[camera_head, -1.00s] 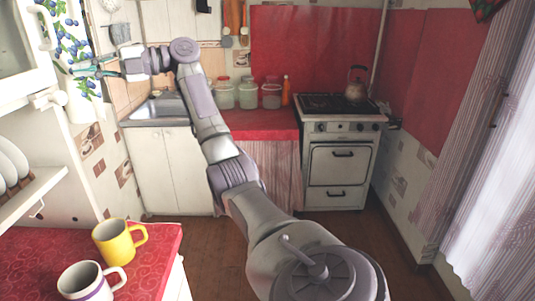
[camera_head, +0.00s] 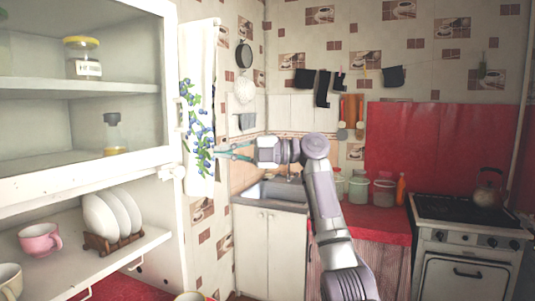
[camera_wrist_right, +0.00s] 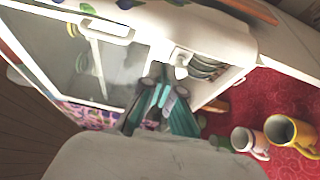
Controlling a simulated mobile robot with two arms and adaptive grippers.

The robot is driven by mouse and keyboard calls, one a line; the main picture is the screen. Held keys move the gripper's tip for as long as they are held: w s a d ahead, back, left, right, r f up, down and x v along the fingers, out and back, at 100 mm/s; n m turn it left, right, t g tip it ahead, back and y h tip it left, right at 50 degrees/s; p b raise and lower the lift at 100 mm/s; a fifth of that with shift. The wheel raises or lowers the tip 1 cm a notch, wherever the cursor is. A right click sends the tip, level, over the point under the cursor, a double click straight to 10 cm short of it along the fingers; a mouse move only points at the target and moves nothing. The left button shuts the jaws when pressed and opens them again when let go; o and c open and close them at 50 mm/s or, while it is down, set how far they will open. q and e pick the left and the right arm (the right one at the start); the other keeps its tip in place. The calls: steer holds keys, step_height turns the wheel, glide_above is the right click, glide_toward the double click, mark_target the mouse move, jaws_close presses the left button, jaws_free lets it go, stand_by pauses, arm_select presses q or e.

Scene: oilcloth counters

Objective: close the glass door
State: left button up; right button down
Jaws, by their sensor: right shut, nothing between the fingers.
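The glass door (camera_head: 168,85) is a white-framed pane on the wall cabinet at the left of the head view, with shelves showing behind it. A pale handle (camera_head: 183,116) is at its right edge. How far it stands open I cannot tell. In the right wrist view the white-framed pane (camera_wrist_right: 85,65) and its handle (camera_wrist_right: 95,20) show at the upper left. My right gripper (camera_head: 222,152), with teal fingers, is shut and empty. My left gripper is out of view.
Below the door, an open shelf holds white plates in a rack (camera_head: 112,215) and a pink mug (camera_head: 40,239). Mugs (camera_wrist_right: 290,132) stand on the red counter (camera_wrist_right: 300,88). The sink (camera_head: 270,191) and stove (camera_head: 470,212) are farther back.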

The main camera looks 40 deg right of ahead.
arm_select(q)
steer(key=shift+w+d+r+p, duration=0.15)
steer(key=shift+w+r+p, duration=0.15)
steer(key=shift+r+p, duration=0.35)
arm_select(e)
steer(key=w+d, duration=0.2)
steer(key=d, duration=0.7)
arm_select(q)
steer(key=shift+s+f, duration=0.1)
